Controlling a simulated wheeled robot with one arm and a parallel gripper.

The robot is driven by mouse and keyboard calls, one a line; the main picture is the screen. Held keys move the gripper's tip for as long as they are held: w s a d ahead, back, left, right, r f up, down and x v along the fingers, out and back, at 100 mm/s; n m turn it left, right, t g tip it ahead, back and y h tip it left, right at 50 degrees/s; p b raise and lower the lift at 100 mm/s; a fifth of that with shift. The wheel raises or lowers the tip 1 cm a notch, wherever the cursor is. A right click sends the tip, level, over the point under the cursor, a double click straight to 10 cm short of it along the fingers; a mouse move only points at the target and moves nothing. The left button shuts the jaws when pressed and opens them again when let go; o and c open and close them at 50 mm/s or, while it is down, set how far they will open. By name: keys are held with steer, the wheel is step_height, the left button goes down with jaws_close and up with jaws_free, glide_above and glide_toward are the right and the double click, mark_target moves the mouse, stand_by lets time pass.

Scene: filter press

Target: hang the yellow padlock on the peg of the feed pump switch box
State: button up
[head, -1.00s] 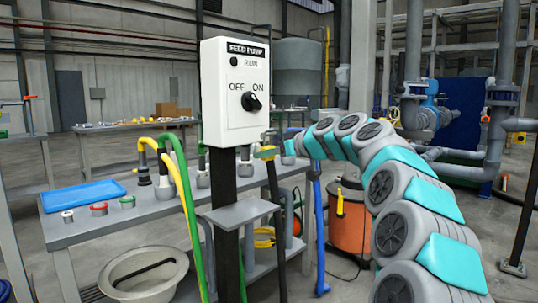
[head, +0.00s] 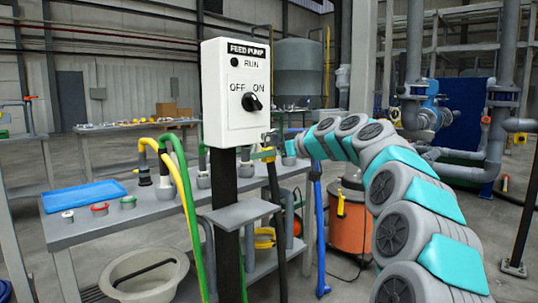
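The white feed pump switch box (head: 222,100) stands on a dark post in the head view. Its black knob sits between OFF and ON and points to the lower right. A small yellow padlock (head: 263,154) is by the box's lower right corner, with a small grey shape, its shackle or the peg, just above it. I cannot tell whether the shackle is around the peg. My gripper (head: 277,148) is at the padlock, reaching in from the right. Its fingers are too small and covered to show whether they are shut.
A grey shelf (head: 241,214) juts from the post below the box. Behind it is a workbench with a blue tray (head: 83,195), green and yellow hoses (head: 183,185) and a pale basin (head: 145,274) below. An orange drum (head: 350,222) stands behind my arm.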

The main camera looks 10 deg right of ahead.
steer(key=v, duration=0.7)
steer(key=s+a+f+m+g+h, duration=0.1)
steer(key=s+a+f+g, duration=0.25)
steer(key=s+f, duration=0.35)
steer(key=s+a+f+g+h+p, duration=0.1)
steer(key=s+a+f+g, duration=0.1)
steer(key=s+a+f, duration=0.55)
steer(key=s+a+f+m+g+h, duration=0.15)
steer(key=s+f, duration=0.25)
steer(key=s, duration=0.5)
steer(key=s+d+f+m+g+h, duration=0.1)
steer(key=s+d+f+g, duration=0.1)
steer(key=s+f, duration=0.3)
steer(key=s+d+f+m+g+h+p, duration=0.1)
steer(key=s+d+f, duration=0.3)
steer(key=s, duration=0.9)
steer(key=s+d+f+m+g+h, duration=0.2)
steer(key=s+d+f+g+h, duration=0.1)
steer(key=s+f, duration=0.5)
steer(key=shift+s+d+m+g, duration=0.35)
steer(key=shift+s+d, duration=0.1)
steer(key=shift+s, duration=0.4)
